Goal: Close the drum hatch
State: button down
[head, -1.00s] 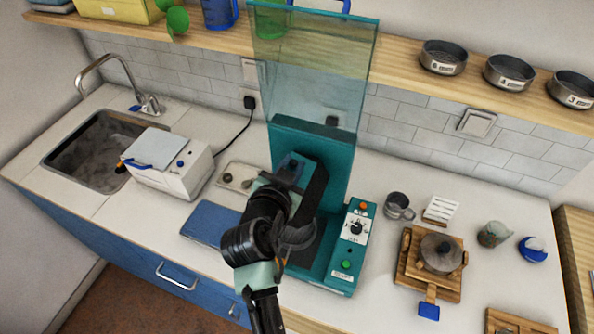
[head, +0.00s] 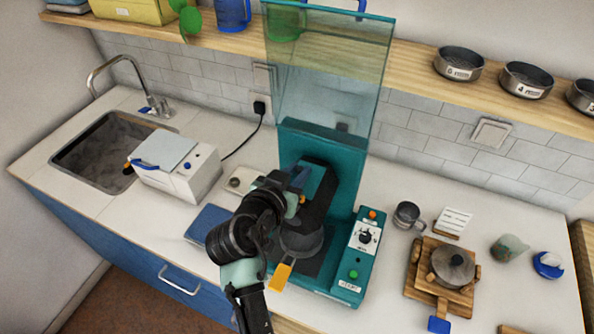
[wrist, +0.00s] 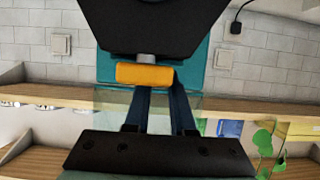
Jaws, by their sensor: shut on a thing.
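A teal machine (head: 340,300) with a black arm piece (head: 318,200) stands on the counter. Its clear guard panel (head: 325,75) stands upright above it. My gripper (head: 298,179) is at the black piece's upper end. In the wrist view, my gripper (wrist: 160,95) has its dark blue fingers at an orange grip (wrist: 145,75) and is shut on it. A short grey stem joins the grip to a black body (wrist: 150,25). A dark round part (head: 302,240) with an orange handle (head: 281,276) sits below. I cannot tell which part is the drum hatch.
A white box (head: 185,175) with a blue handle stands left by the sink (head: 100,150). A blue mat (head: 208,223) lies left of my arm. A mug (head: 408,215) and a wooden stand (head: 425,280) are to the right. The shelf (head: 410,60) runs behind the clear panel.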

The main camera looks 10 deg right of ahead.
jog(key=c, duration=0.8)
grip_release()
jog(key=shift+f, duration=0.1)
jog(key=shift+o, duration=0.2)
jog(key=b+v, duration=0.3)
jog(key=v, duration=1)
jog(key=shift+b, duration=0.3)
